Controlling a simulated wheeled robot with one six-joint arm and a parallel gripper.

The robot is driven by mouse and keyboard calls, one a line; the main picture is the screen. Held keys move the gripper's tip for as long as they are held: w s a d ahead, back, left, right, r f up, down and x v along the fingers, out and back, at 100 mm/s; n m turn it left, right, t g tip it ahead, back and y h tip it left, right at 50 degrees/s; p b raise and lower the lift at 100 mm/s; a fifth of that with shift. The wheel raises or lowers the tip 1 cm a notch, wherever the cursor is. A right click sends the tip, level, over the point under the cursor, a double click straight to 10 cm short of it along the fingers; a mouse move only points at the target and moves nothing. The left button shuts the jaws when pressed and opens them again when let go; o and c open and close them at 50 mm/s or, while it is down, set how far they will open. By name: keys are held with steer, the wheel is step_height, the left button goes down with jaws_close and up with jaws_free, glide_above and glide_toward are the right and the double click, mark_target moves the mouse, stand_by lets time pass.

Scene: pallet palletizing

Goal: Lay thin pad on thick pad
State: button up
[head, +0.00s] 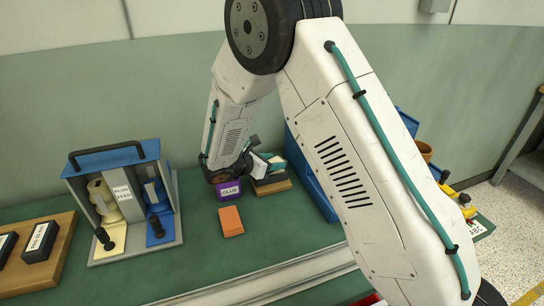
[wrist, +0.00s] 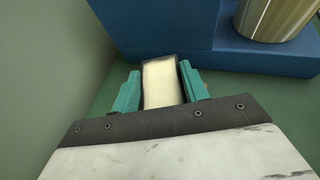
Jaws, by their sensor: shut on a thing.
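My gripper (wrist: 160,92) is shut on a pale cream block with a dark rim (wrist: 160,84), held between its teal fingers in the wrist view. I cannot tell for certain whether this is the thin pad. In the head view my gripper (head: 266,164) is beyond the purple glue box, over a dark item (head: 271,181) on a small wooden base (head: 272,188). Whether the held block touches what is below is hidden. Dark labelled blocks (head: 41,241) lie on a wooden board at the left; their labels are too small to read surely.
The purple glue box (head: 229,192) and an orange block (head: 231,222) stand in front of my gripper. A blue container (head: 312,180) is close on the right. A plug feeder (head: 125,200) stands left. A metal cylinder (wrist: 272,16) shows in the wrist view.

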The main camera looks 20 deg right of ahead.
steer(key=shift+f, duration=0.25)
steer(key=shift+f, duration=0.35)
stand_by(0.6)
steer(key=o, duration=1)
steer(key=shift+o, duration=0.2)
